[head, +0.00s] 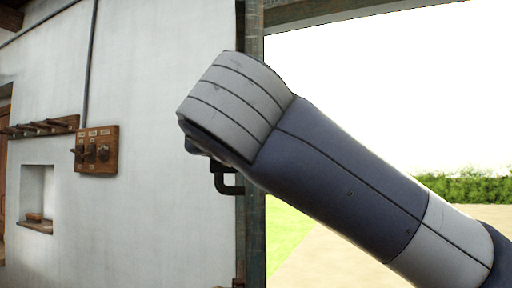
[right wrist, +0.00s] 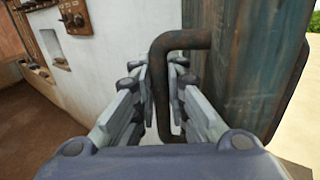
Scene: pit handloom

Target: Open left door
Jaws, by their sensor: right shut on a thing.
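The door (head: 254,250) shows nearly edge-on in the head view as a narrow, weathered grey-green strip beside the bright opening. In the right wrist view its worn blue-brown wood (right wrist: 245,60) fills the upper right. A dark metal bar handle (head: 229,188) sticks out from the door, and it also shows in the right wrist view (right wrist: 184,39). My right gripper (right wrist: 164,88) is shut on the upright part of this handle, one finger on each side. In the head view my right arm hides the gripper and the handle's upper part. My left gripper is in neither view.
A white wall (head: 160,190) stands left of the door, with a wooden switch board (head: 97,150), a peg rack (head: 40,127) and a small niche (head: 37,198). Right of the door is open ground with grass and a hedge (head: 465,187).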

